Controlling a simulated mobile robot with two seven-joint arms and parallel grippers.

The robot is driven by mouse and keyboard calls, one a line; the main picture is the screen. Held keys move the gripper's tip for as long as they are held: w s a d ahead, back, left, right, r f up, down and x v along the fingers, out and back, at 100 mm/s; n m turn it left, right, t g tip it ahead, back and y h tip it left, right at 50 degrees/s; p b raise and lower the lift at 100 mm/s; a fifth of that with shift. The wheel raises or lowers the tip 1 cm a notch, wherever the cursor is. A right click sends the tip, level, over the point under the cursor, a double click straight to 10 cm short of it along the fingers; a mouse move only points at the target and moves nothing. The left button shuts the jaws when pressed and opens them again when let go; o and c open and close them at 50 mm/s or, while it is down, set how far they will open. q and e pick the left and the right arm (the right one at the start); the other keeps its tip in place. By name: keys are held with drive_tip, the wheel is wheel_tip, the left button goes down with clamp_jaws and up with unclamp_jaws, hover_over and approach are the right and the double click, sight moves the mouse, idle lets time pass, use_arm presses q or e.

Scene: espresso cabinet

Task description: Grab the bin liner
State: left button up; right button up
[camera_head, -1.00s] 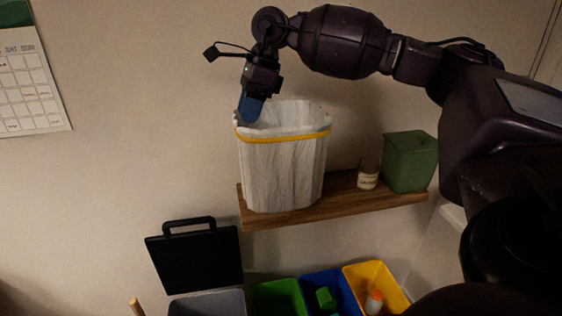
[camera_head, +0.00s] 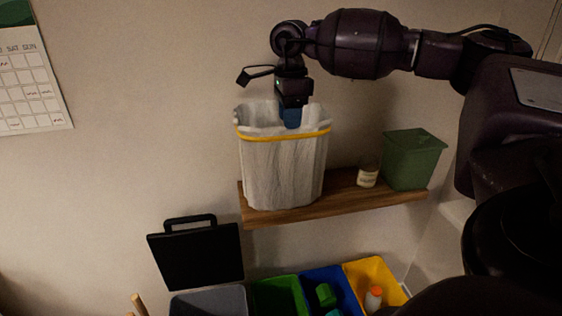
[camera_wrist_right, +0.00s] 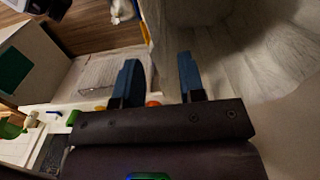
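The bin liner (camera_head: 285,165) is whitish and wrinkled with a yellow band near its top. It lines and hangs over a bin standing upright on a wooden shelf (camera_head: 340,205). My right gripper (camera_head: 291,118) points down at the bin's far rim, with its blue fingertips partly hidden. In the right wrist view, the two blue fingers (camera_wrist_right: 160,72) stand apart, with the liner's pale edge running between them and its inside (camera_wrist_right: 240,45) to the right. I cannot tell whether they touch it. My left gripper is not in view.
Below are open grey, green, blue and yellow bins (camera_head: 275,293) and a black raised lid (camera_head: 196,256). A calendar (camera_head: 32,85) hangs at left.

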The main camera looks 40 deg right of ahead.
hover_over(281, 157)
drive_tip(key=d, duration=0.2)
drive_tip(key=shift+s+a+f, duration=0.1)
drive_tip(key=shift+s+f, duration=0.15)
drive_tip(key=shift+f, duration=0.85)
drive_tip(key=shift+s+f, duration=0.2)
drive_tip(key=shift+f, duration=0.85)
clamp_jaws()
